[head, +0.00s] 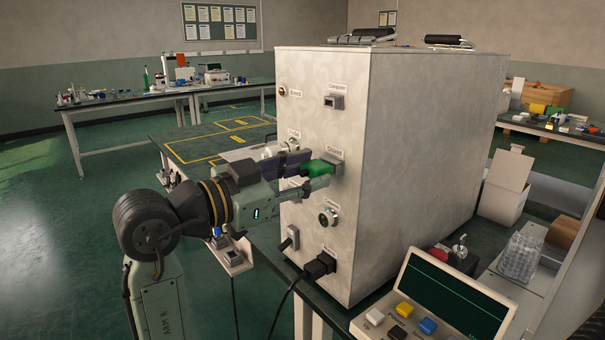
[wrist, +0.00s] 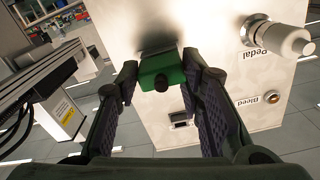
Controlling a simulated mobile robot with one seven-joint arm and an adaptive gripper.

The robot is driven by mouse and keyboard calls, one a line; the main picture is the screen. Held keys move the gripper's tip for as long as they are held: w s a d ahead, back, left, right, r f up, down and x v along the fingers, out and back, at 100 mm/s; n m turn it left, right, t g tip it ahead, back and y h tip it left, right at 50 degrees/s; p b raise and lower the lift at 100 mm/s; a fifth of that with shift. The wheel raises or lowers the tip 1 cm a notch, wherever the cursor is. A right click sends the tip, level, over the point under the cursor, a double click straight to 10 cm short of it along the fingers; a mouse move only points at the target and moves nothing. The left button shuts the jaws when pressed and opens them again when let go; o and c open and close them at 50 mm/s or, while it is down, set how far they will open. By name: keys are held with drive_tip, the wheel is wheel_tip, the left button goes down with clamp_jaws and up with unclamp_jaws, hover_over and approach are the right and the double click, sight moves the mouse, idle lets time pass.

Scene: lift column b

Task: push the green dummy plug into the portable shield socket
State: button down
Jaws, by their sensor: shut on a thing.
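The green dummy plug (head: 318,168) is between the fingers of my gripper (head: 303,172) in the head view, pointing at the front panel. Its far end is at the grey portable shield socket (head: 338,165), under a small label on the panel. I cannot tell how deep it sits in the socket. In the wrist view the green plug (wrist: 161,71) shows between the two dark ribbed finger pads of my gripper (wrist: 160,82), with a dark knob on its near face. The plug hides the socket there.
The pale cabinet (head: 430,150) stands on a bench. A white Pedal connector (wrist: 292,41) and a brass Bleed fitting (wrist: 273,97) stick out of its panel. A black plug with a cable (head: 318,266) sits lower down. A button console (head: 440,300) is at front right.

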drive_tip(key=shift+w+d, duration=0.1)
drive_tip(key=shift+d, duration=0.05)
drive_tip(key=c, duration=1)
unclamp_jaws()
drive_tip(key=v, duration=1.2)
